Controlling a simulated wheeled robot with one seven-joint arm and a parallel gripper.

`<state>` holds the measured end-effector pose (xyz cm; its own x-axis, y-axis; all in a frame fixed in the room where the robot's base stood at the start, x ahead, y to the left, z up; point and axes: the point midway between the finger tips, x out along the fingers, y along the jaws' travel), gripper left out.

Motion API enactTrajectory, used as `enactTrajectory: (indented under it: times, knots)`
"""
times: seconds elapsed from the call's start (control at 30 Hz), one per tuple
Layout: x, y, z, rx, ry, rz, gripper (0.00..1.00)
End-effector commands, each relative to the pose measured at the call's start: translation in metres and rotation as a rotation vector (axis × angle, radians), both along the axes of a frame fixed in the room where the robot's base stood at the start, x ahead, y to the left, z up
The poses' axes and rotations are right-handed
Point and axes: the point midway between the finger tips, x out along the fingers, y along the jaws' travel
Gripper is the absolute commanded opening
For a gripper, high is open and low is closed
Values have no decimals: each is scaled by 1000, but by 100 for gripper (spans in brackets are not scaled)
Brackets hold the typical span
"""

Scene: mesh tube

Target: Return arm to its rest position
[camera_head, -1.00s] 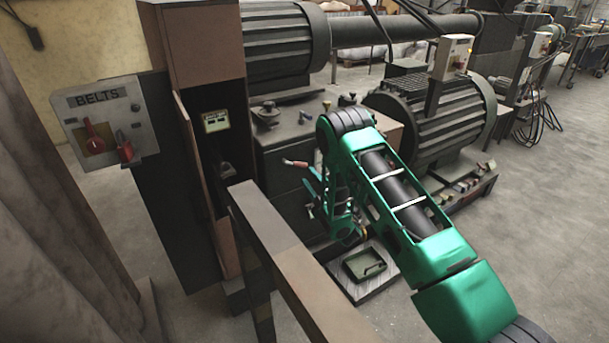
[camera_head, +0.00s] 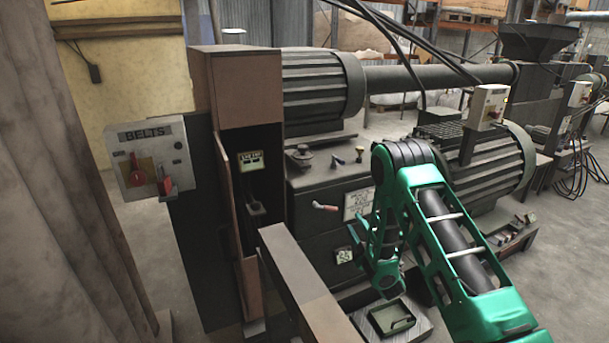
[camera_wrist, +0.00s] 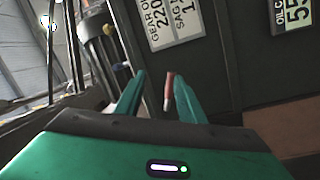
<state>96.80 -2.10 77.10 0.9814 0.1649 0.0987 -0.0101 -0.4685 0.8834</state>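My arm (camera_head: 430,205) is green with black sections and bends at a high elbow, its forearm hanging down in front of the dark machine. My gripper (camera_head: 357,240) points left toward the machine front, a little right of a red-handled lever (camera_head: 325,207). In the wrist view, the two green fingers of my gripper (camera_wrist: 160,75) stand apart with nothing visibly held. The red lever handle (camera_wrist: 169,86) shows between them in that view, apparently beyond the tips.
A brown cabinet (camera_head: 236,90) stands open on the left, beside the BELTS switch box (camera_head: 150,158). A rail (camera_head: 300,275) runs toward me in front. A ribbed motor (camera_head: 490,170) is behind my arm. A small tray (camera_head: 392,318) lies low near my gripper. Open floor (camera_head: 570,260) lies right.

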Motion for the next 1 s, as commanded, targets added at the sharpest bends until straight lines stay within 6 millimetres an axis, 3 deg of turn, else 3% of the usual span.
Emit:
enactTrajectory:
  times: [0.03,0.23,0.47,0.7,1.0]
  knots:
    - [7,-18,17,18,25,-47,36]
    - [12,-89,58,109,174,-243,36]
    - [-16,-162,98,248,338,-462,36]
    - [-78,-219,130,421,506,-674,36]
    - [-189,-254,159,662,718,-908,36]
